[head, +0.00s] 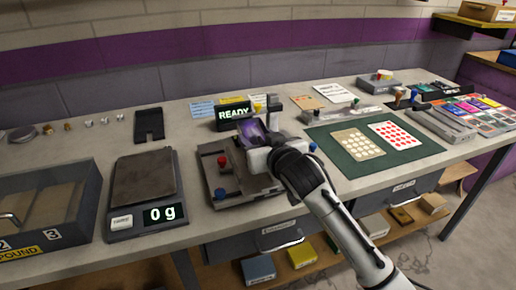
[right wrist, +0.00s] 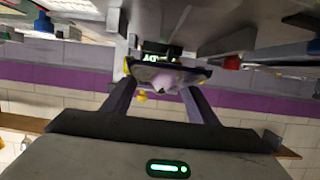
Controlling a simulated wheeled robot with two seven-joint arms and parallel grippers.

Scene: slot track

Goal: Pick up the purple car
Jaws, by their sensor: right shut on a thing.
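The purple car (head: 251,130) is at the far end of my right gripper (head: 254,143), above the back of the grey track board (head: 228,184). My right gripper is shut on it, and its white body and fingers hide the car's lower part. In the right wrist view the car (right wrist: 166,74) sits between the two dark fingers of the gripper (right wrist: 164,88), seen end-on. Whether the car touches the board is hard to tell. My left gripper is not in view.
A scale (head: 146,190) reading 0 g stands left of the board. A lit READY sign (head: 234,112) and a grey post (head: 273,110) stand behind. A green mat (head: 412,150) with cards lies right. A grey bin (head: 85,205) is at far left.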

